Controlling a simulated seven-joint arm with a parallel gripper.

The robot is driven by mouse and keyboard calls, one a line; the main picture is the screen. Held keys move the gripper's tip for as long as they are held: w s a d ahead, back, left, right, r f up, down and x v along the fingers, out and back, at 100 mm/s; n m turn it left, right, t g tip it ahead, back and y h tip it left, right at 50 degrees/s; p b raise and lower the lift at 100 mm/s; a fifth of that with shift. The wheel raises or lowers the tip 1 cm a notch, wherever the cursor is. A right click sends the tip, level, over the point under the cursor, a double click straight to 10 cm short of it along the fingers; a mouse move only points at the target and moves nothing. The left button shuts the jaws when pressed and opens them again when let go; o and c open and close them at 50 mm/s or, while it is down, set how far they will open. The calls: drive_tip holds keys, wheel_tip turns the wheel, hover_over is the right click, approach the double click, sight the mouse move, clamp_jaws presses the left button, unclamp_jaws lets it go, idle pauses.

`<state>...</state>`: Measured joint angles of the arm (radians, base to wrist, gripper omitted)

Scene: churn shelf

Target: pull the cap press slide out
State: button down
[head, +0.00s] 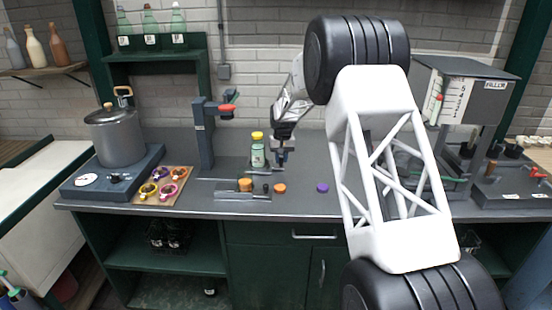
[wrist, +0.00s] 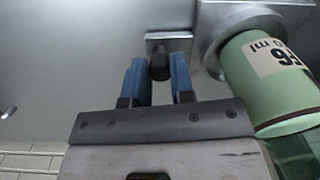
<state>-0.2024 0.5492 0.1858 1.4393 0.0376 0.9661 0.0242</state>
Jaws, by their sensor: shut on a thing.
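The cap press (head: 204,140) is a dark upright column with a red-tipped lever (head: 227,108), left of centre on the bench in the head view. A pale green bottle (head: 258,153) with a yellow cap stands upright to the right of the column. In the wrist view the labelled bottle (wrist: 252,80) sits in a grey metal holder of the slide (wrist: 209,28). My gripper (wrist: 158,70) has its blue fingers on either side of the slide's small black knob (wrist: 160,66), shut on it. In the head view my gripper (head: 282,158) is just right of the bottle.
Orange (head: 280,188) and purple (head: 322,188) caps lie near the bench's front edge. A pot (head: 117,137) on a hot plate and a tray of coloured rings (head: 161,187) stand left. A filling station (head: 465,90) stands right, partly behind my arm.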

drive_tip(key=c, duration=1)
unclamp_jaws()
drive_tip(key=shift+r, duration=0.1)
drive_tip(key=shift+d+r, duration=0.15)
drive_tip(key=shift+r, duration=3.65)
